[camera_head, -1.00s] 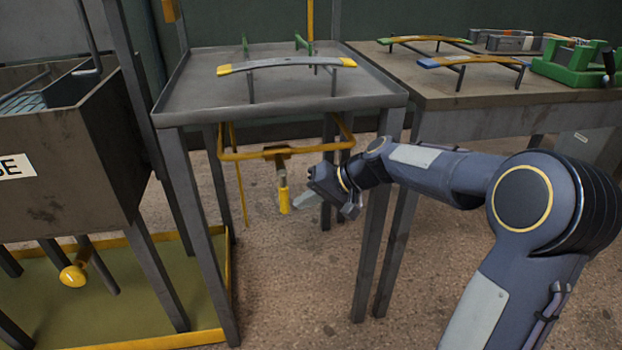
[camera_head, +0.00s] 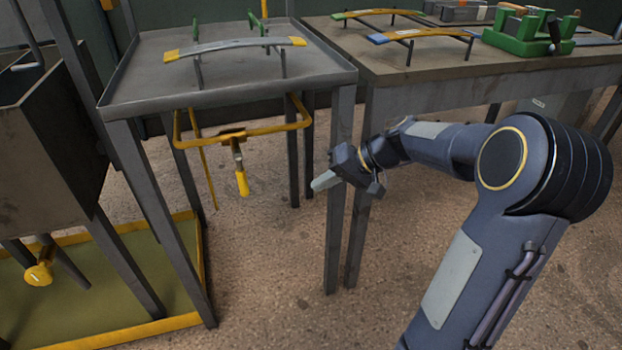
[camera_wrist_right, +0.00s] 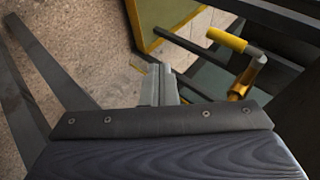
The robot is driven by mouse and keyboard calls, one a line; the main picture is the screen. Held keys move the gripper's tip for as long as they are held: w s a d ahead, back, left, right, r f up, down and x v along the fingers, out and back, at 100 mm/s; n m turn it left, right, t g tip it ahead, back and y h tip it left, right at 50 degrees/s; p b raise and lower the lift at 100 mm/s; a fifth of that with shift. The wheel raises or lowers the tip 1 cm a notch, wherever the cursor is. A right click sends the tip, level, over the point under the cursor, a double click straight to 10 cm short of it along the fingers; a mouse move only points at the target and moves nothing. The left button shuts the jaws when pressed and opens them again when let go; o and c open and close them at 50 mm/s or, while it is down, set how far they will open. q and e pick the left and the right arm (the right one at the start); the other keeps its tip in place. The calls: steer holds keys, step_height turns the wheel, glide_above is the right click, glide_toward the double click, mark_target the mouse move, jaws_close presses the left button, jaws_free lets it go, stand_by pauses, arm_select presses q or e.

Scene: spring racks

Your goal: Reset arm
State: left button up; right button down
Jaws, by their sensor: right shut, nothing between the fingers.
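My right arm comes in from the right in the head view. Its gripper (camera_head: 326,181) is shut and empty, in front of the metal table's front right leg. In the right wrist view the shut fingers (camera_wrist_right: 160,85) point away over the floor. The yellow-handled lever (camera_head: 241,180) hangs below the metal table, left of my right gripper and apart from it. My left gripper does not show.
A grey metal table (camera_head: 120,92) holds a grey leaf spring with yellow ends (camera_head: 235,46). A wooden table (camera_head: 345,45) at the right bears leaf springs and a green fixture (camera_head: 525,35). A dark bin (camera_head: 55,140) stands at the left. Floor shows at the lower middle.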

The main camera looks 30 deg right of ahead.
stand_by(0.5)
steer(key=s+a+r+n+g+h, duration=0.1)
steer(key=s+a+r, duration=0.2)
steer(key=s+a, duration=0.75)
steer(key=s+a+f+n+h, duration=0.1)
steer(key=s+f, duration=0.1)
steer(key=s, duration=0.5)
steer(key=s+a+f+n+h, duration=0.1)
steer(key=s+f+h, duration=0.15)
steer(key=s, duration=0.35)
step_height(320, 180, up, 35)
steer(key=p, duration=3.5)
steer(key=shift+a+y, duration=0.15)
steer(key=shift+y, duration=0.2)
